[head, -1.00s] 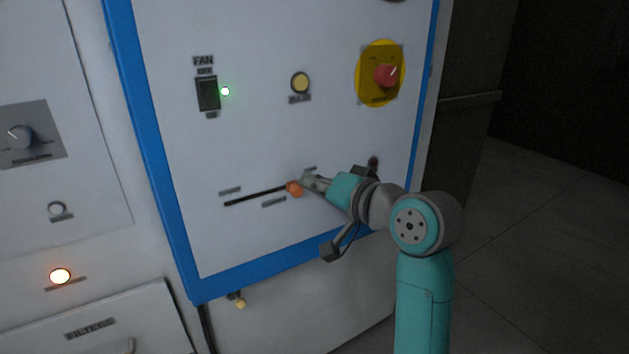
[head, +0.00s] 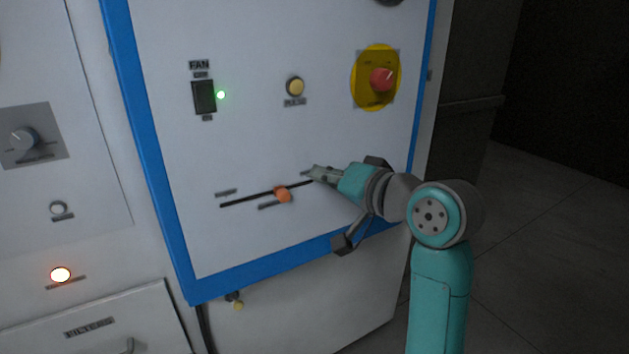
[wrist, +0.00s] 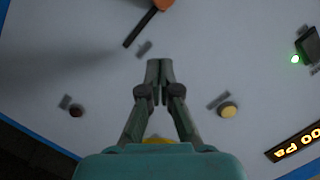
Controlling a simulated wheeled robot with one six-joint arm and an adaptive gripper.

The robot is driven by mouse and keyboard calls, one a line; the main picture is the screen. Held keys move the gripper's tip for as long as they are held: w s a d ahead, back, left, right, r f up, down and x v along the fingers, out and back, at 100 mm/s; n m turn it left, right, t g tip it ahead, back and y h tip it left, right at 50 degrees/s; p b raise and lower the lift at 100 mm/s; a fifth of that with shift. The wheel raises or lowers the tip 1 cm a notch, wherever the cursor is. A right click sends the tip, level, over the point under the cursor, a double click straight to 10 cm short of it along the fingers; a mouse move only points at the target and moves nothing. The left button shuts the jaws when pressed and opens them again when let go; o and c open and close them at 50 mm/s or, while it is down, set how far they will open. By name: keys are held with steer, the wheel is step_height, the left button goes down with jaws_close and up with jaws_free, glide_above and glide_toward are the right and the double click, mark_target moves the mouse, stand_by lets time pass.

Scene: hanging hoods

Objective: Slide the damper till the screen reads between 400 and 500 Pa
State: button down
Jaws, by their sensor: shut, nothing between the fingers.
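The damper's orange knob (head: 283,195) sits on a dark slanted slot (head: 240,201) low on the white panel, with slot showing on both sides of it. In the wrist view the knob (wrist: 163,4) is cut by the top edge, beside the slot's end (wrist: 132,38). My gripper (head: 314,173) is shut and empty, to the right of the knob and apart from it. Its fingertips (wrist: 159,70) show together in the wrist view. The screen (wrist: 295,144) is cut off at the right edge; glowing "00 PA" shows, but the full reading is hidden.
Above the slot are the fan switch (head: 204,97) with a green light, a yellow pulse button (head: 295,87) and a red knob on a yellow plate (head: 382,79). A blue frame (head: 150,150) edges the panel. An orange lamp (head: 61,274) glows at lower left.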

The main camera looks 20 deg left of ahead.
steer(key=v, duration=0.6)
steer(key=n+t+h, duration=0.2)
steer(key=n+t, duration=0.1)
steer(key=n, duration=0.6)
glide_toward(282, 194)
steer(key=a, duration=0.1)
steer(key=s+a+n+t+h, duration=0.2)
steer(key=s+a+n+t, duration=0.1)
steer(key=s+n, duration=0.55)
steer(key=w+a, duration=0.2)
steer(key=w, duration=0.1)
steer(key=w+a+n, duration=0.1)
steer(key=w+a, duration=0.1)
steer(key=w, duration=0.1)
steer(key=w+a+n, duration=0.1)
steer(key=w+a, duration=0.1)
steer(key=w, duration=0.1)
steer(key=shift+w+f, duration=0.3)
steer(key=shift+w+d+f, duration=0.3)
steer(key=shift+w+d, duration=0.4)
steer(key=shift+w, duration=0.25)
steer(key=shift+w+d+f, duration=0.2)
steer(key=shift+w+d, duration=0.25)
steer(key=shift+w, duration=0.15)
